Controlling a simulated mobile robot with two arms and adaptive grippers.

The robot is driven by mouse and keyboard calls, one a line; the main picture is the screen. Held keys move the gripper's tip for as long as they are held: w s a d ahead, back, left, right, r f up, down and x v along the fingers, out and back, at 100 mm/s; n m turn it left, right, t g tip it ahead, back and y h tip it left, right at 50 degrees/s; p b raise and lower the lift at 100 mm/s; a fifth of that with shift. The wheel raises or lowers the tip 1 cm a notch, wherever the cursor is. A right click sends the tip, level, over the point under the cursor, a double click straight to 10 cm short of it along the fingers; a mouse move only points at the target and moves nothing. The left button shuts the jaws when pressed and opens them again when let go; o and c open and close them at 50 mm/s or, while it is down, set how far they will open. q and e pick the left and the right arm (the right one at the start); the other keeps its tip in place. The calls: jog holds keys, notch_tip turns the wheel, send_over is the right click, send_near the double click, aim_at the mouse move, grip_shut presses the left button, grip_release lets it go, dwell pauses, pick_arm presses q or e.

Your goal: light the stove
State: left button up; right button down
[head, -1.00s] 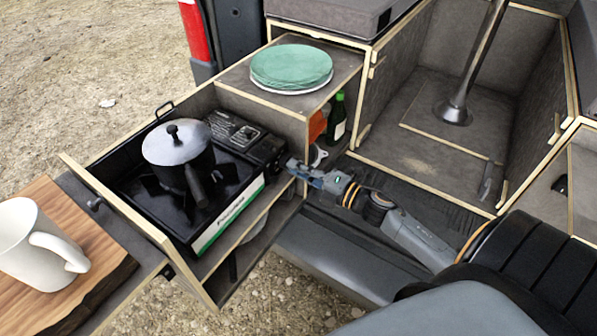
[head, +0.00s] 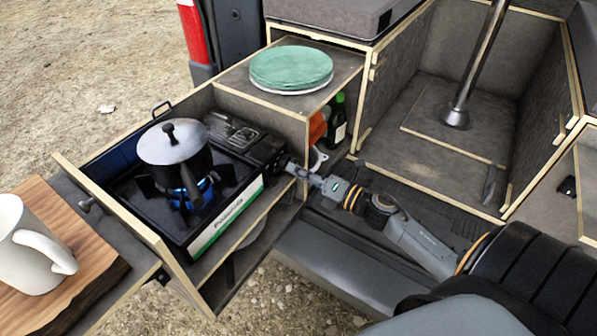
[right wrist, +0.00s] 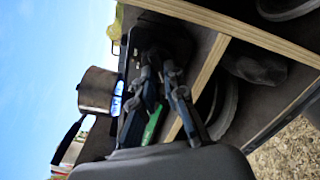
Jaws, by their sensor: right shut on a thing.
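The black camping stove (head: 228,214) sits in the pulled-out drawer, its side panel white and green. A blue flame (head: 188,190) burns on its burner beneath a lidded dark pot (head: 178,154). The flame also glows in the right wrist view (right wrist: 117,98), beside the pot (right wrist: 96,90). My right gripper (head: 288,167) is at the stove's right end, shut on the stove knob, which its fingers hide. In the right wrist view the fingers (right wrist: 157,75) reach to the dark control end of the stove. My left gripper is not in view.
The wooden drawer wall (head: 140,222) borders the stove. A white mug (head: 30,245) stands on a wooden board (head: 95,265) at left.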

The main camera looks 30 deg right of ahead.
jog(key=shift+f, duration=0.1)
jog(key=c, duration=1.4)
grip_release()
jog(key=v, duration=1.2)
